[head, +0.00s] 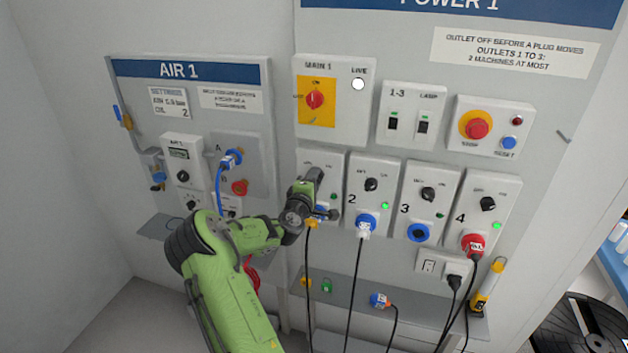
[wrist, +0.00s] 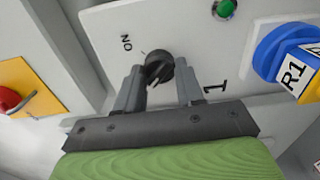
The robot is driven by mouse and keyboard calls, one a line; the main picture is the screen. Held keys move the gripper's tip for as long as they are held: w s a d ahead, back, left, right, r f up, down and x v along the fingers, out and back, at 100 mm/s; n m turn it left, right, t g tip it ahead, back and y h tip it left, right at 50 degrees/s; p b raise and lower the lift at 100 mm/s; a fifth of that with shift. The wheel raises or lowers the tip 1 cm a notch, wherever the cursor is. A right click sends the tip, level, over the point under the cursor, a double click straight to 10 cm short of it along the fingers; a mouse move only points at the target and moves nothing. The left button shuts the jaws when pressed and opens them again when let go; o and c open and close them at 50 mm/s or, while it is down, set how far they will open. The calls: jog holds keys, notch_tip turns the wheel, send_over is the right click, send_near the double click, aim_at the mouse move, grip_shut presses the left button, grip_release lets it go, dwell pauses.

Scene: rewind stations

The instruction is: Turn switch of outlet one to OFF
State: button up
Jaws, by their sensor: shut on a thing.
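The outlet one panel (head: 332,161) is partly covered by my gripper (head: 316,176) in the head view. In the wrist view, its black rotary switch (wrist: 158,66) sits between my two grey fingers, which are shut on it. An ON label (wrist: 126,42) is printed to the upper left of the knob. A light pointer mark on the knob faces down-left, away from the label. The OFF label is not visible. A green lamp (wrist: 226,8) is on the same panel. A blue and yellow plug marked R1 (wrist: 290,65) is in the outlet's socket.
Outlets two (head: 371,184), three (head: 428,193) and four (head: 488,204) stand close to the right. The MAIN 1 switch (head: 315,99) is above. The AIR 1 board (head: 188,69) is at left. Cables hang below the outlets over a shelf (head: 345,296).

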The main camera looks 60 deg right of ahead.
jog(key=o, duration=1)
jog(key=shift+o, duration=0.2)
jog(key=shift+a, duration=0.15)
jog(key=s+a+b, duration=0.2)
jog(key=a+b, duration=0.1)
jog(key=a, duration=1.2)
jog(key=shift+s+a+b, duration=0.15)
jog(key=shift+s+b, duration=0.1)
jog(key=shift+b, duration=0.1)
